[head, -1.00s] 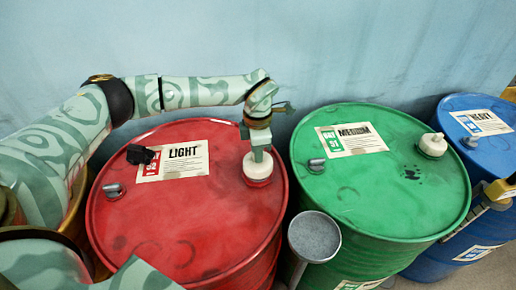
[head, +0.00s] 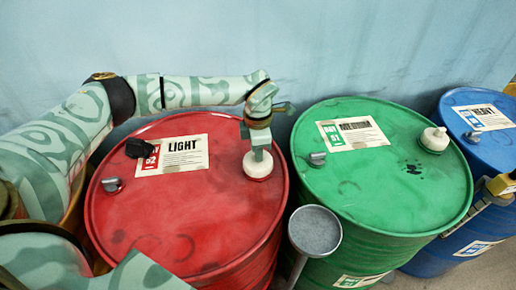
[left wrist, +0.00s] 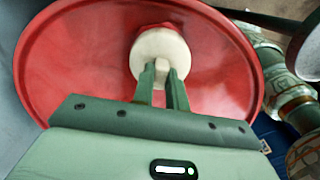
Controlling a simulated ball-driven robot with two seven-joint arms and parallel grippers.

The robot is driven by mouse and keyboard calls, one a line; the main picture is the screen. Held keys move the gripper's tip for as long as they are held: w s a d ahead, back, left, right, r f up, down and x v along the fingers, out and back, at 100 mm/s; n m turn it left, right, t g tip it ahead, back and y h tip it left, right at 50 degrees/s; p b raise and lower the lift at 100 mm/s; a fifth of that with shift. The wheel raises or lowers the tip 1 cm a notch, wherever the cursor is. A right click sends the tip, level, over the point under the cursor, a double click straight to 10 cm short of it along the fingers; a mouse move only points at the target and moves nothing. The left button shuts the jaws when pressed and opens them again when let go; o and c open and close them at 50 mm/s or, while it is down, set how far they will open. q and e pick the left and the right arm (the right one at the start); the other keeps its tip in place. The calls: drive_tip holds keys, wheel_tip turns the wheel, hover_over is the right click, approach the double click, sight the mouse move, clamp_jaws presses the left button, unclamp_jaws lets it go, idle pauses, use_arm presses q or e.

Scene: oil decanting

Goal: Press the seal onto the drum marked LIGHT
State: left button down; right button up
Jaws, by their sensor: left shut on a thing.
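The drum marked LIGHT (head: 140,215) is red and stands upright at the left of the head view, its label (head: 173,156) readable on top. The white seal (head: 258,168) is at the right side of its lid, over a small round spot. My left gripper (head: 260,153) comes down from above, shut on the knob of the seal. In the left wrist view, the two fingers (left wrist: 163,76) hold the seal (left wrist: 160,47) against the red lid (left wrist: 75,65); I cannot tell how firmly it is seated. My right gripper is not in view.
The green MEDIUM drum (head: 400,205) carries a white seal (head: 434,139). A blue HEAVY drum (head: 455,103) stands far right. A grey round-topped stand (head: 315,228) stands between red and green drums.

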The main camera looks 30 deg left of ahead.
use_arm(q)
drive_tip(key=c, duration=1.3)
unclamp_jaws()
drive_tip(key=shift+f, duration=0.1)
wheel_tip(320, 180, up, 16)
drive_tip(key=shift+r+p, duration=0.2)
drive_tip(key=shift+p, duration=1.05)
